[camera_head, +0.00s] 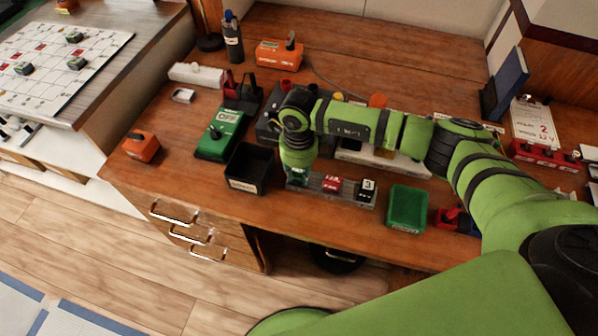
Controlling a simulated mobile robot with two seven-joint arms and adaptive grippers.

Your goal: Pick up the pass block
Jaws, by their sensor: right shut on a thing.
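My right arm reaches across the desk from the right, and its gripper (298,178) points down at the left end of a grey rack (335,199). The right gripper is shut on a small block, taken as the pass block, which is mostly hidden by the fingers; I cannot read its label. In the same rack, a red block (331,184) sits near the middle and a black block with a white 3 (367,189) sits at the right end. My left gripper is not in view.
A black bin (249,169) stands just left of the rack and a green bin (407,208) to its right. A green OFF box (219,135), an orange box (141,146) and a dark bottle (232,40) stand further left. The desk's front edge is close.

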